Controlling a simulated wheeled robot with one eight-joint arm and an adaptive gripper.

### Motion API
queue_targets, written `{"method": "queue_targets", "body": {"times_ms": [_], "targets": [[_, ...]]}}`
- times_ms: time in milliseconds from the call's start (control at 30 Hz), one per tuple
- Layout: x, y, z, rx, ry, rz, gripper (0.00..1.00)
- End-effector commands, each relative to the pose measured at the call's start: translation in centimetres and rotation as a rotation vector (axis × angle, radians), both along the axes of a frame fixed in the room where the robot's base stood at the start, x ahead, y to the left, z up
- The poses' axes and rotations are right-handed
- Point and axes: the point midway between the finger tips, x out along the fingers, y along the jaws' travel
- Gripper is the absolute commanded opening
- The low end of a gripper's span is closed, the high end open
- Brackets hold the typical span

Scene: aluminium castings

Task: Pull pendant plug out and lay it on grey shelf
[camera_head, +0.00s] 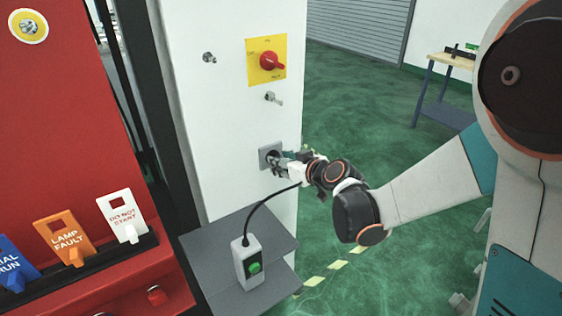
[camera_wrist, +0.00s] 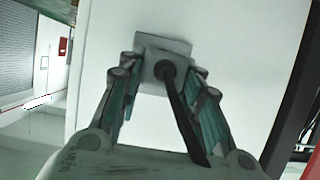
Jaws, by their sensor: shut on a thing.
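My gripper (camera_head: 278,165) is at the grey socket plate (camera_head: 268,150) on the white cabinet face. In the wrist view its two fingers (camera_wrist: 163,85) stand on either side of the pendant plug (camera_wrist: 160,70), a grey block with a black cable leaving it, and are shut on it. The plug is up against the socket plate (camera_wrist: 168,43); I cannot tell how deep it sits. The cable runs down to a pendant box (camera_head: 249,265) with a green button, upright on the grey shelf (camera_head: 205,243). In the head view the gripper mostly hides the plug.
Above the socket are a red rotary switch (camera_head: 268,61) on a yellow plate and two small metal fittings. A red panel (camera_head: 75,110) with hanging tags stands at left. The shelf has bare room behind and left of the pendant box. A workbench (camera_head: 450,62) stands far right.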

Motion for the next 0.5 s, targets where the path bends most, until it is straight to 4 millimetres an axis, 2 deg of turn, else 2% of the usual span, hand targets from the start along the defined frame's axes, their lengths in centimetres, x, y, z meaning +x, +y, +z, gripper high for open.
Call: {"method": "queue_targets", "body": {"times_ms": [500], "targets": [[-1.6, -1.1, 0.0, 0.0, 0.0, 0.0, 0.0]]}}
